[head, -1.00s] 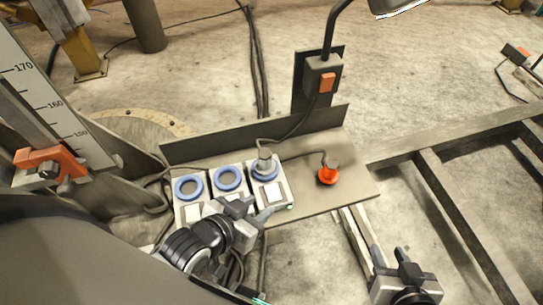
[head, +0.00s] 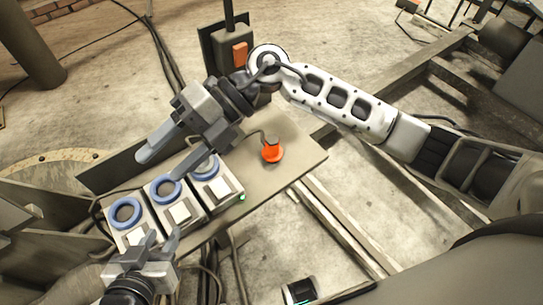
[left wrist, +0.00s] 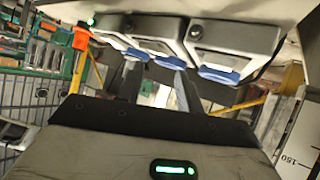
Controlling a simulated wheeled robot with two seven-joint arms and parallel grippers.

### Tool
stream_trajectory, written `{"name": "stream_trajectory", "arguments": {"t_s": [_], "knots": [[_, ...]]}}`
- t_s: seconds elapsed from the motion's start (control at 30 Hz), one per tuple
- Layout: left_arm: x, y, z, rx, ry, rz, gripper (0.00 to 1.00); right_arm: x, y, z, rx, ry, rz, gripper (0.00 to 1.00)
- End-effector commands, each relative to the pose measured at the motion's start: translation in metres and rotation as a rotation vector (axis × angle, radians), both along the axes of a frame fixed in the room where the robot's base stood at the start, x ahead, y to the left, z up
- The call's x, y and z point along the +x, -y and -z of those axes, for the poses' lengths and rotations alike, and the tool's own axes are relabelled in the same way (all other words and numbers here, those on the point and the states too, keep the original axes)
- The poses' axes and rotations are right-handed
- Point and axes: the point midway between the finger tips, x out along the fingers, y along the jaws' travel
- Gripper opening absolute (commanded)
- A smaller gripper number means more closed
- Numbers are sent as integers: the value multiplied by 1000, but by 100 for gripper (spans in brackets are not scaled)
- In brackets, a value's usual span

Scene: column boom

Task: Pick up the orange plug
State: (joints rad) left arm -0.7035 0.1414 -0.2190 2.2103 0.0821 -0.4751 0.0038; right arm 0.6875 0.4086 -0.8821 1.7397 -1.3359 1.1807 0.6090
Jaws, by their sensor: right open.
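The orange plug (head: 271,151) stands on the metal plate (head: 298,165), right of the three socket boxes, with a grey cord at its top. My right gripper (head: 158,166) is open and empty, above the sockets and left of the plug. My left gripper (head: 160,241) is open in front of the boxes, well apart from the plug. Its two fingers show in the left wrist view (left wrist: 158,88), below the blue rings. The right gripper partly hides the right-hand socket.
The left (head: 125,213) and middle (head: 166,189) blue socket rings show clearly. A grey box with an orange switch (head: 240,52) stands behind the plate. Metal beams (head: 345,225) run at the right. The plate around the plug is mostly clear.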

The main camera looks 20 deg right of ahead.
Motion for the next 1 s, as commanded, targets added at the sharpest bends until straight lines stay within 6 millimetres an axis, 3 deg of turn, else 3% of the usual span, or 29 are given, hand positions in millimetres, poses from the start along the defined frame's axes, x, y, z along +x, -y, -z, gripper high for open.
{"name": "stream_trajectory", "arguments": {"t_s": [0.03,0.13,0.2,0.3,0.4,0.53,0.8,1.0], "knots": [[-1,1,8,-4,2,0,36,19,22,22,-198,98,-37,56],[0,1,8,-11,14,-1,36,56,76,45,-572,225,-47,56],[1,2,8,-16,21,-1,36,81,114,46,-786,281,-14,56],[2,2,6,-20,30,-1,36,105,155,37,-1001,327,45,56],[3,2,4,-24,36,-1,36,117,178,30,-1116,343,87,56],[2,2,5,-25,35,-1,36,120,186,41,-1156,345,100,56],[2,2,8,-24,33,-1,36,119,185,99,-1151,346,97,56],[1,2,9,-24,35,-1,36,120,185,127,-1149,347,98,56]]}}
